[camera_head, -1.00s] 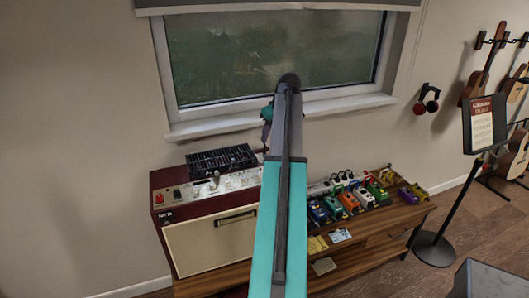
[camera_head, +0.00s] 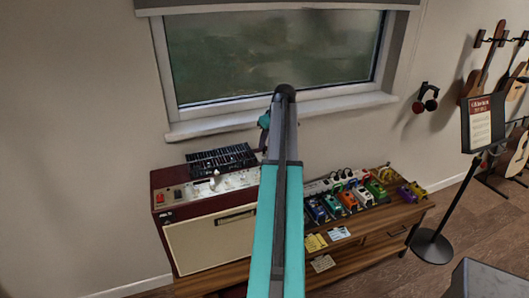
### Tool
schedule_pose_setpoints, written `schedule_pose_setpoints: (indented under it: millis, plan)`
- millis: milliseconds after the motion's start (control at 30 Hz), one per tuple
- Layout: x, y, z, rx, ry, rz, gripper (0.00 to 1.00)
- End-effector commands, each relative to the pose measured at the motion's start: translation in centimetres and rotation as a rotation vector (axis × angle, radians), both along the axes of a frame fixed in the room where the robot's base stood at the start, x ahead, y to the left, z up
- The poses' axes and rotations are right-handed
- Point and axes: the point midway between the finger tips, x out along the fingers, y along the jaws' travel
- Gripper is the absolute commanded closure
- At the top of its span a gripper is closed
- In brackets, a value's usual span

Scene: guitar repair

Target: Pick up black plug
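Small dark plugs (camera_head: 345,174) show on a light power strip (camera_head: 318,187) at the back of the wooden bench, right of my arm. They are too small here to tell one plug from another. My teal arm reaches up the middle of the picture. A small teal and dark part of its end (camera_head: 264,124) shows just left of the arm's upper link, in front of the window sill. The fingers cannot be made out, and I cannot see whether they hold anything. My arm hides part of the bench and the strip's left end.
A cream and dark red amplifier (camera_head: 212,242) stands left of my arm with a black panelled device (camera_head: 221,160) on top. Several coloured pedals (camera_head: 348,201) and some cards (camera_head: 323,263) are on the bench (camera_head: 372,247). A music stand (camera_head: 482,122) stands at right.

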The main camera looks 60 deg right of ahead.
Motion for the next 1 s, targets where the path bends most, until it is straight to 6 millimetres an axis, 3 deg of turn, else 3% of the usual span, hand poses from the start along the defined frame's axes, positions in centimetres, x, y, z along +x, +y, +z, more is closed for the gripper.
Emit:
schedule_pose_setpoints:
  millis: [500,1000]
  plan:
    - [1.6,-0.8,-3.7,0.0,0.0,0.001,0.67]
    - [1.7,-0.8,-3.9,-0.001,0.0,0.002,0.67]
